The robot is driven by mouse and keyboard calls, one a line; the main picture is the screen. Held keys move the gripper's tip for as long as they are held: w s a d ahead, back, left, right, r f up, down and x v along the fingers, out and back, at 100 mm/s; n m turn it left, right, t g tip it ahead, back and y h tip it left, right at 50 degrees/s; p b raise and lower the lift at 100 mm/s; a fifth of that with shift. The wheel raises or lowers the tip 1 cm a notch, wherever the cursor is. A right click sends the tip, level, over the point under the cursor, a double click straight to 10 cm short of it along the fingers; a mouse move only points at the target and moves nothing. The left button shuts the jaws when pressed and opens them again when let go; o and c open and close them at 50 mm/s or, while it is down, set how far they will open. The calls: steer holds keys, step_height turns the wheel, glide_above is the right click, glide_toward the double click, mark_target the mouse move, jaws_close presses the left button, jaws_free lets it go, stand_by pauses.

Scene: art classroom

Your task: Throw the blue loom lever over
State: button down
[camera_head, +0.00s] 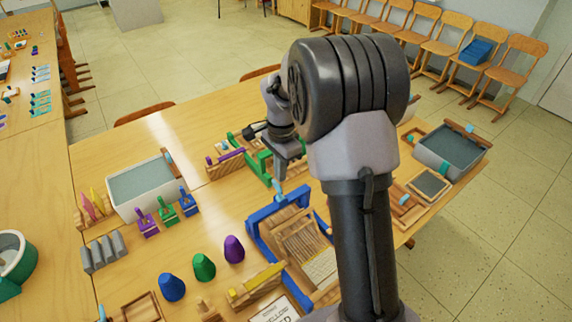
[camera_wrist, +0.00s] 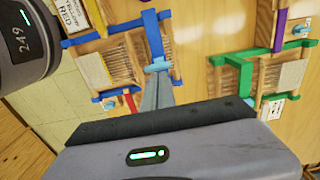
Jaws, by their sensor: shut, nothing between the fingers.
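The blue loom (camera_head: 262,238) stands on the table with a wooden frame and pale warp threads, and it also shows in the wrist view (camera_wrist: 88,38). Its blue lever (camera_wrist: 152,36) ends in a light-blue grip (camera_wrist: 158,65). My gripper (camera_wrist: 158,82) is shut and empty, with its fingertips at this grip; I cannot tell whether they touch it. In the head view my gripper (camera_head: 279,180) is above the loom's back bar, and my arm hides the loom's right side.
A green loom (camera_wrist: 238,63) stands close by, with a purple piece (camera_wrist: 280,28) beyond it. Blue, green and purple cones (camera_head: 203,267) and a yellow-topped wooden block (camera_head: 255,284) stand in front. A grey-lined tray (camera_head: 148,186) is at the left.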

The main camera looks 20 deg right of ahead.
stand_by(0.3)
steer(key=shift+s+a+f, duration=0.1)
steer(key=shift+s+a, duration=0.1)
steer(key=shift+a, duration=0.8)
stand_by(0.6)
